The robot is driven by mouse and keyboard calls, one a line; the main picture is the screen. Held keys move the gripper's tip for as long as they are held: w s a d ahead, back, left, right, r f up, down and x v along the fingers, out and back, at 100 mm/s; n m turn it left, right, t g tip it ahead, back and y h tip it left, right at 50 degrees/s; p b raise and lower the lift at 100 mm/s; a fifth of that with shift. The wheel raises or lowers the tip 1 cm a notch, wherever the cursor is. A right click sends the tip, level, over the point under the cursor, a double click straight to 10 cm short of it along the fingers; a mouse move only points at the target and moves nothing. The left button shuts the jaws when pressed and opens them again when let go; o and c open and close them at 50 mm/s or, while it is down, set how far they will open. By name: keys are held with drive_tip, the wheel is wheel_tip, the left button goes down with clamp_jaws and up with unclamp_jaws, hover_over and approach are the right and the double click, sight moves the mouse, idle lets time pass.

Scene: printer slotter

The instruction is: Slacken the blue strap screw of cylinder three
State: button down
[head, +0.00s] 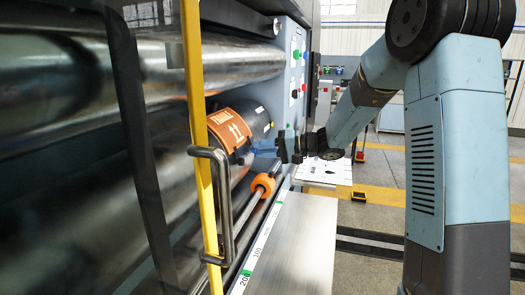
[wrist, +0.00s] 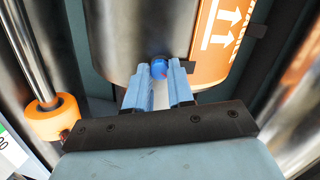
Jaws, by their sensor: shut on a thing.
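In the head view my gripper (head: 277,150) reaches in from the right beside the cylinder that carries an orange printed plate (head: 229,131). The screw cannot be made out in the head view. I cannot read which cylinder number this is.
An orange roller (head: 262,186) sits on a rod below the cylinder; it also shows in the wrist view (wrist: 54,117). A yellow-edged guard with a metal handle (head: 222,205) stands at the near left. A panel with buttons (head: 297,75) is behind. A flat metal plate (head: 295,240) lies in front.

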drive_tip(key=n, duration=0.4)
drive_tip(key=shift+s+f+h, duration=0.15)
drive_tip(key=shift+f+h, duration=0.05)
drive_tip(key=shift+h, duration=0.1)
drive_tip(key=shift+n, duration=0.4)
drive_tip(key=c, duration=1)
unclamp_jaws()
drive_tip(key=shift+r, duration=0.1)
drive_tip(key=v, duration=1.3)
drive_tip(key=shift+s+d, duration=0.1)
drive_tip(key=shift+d, duration=0.25)
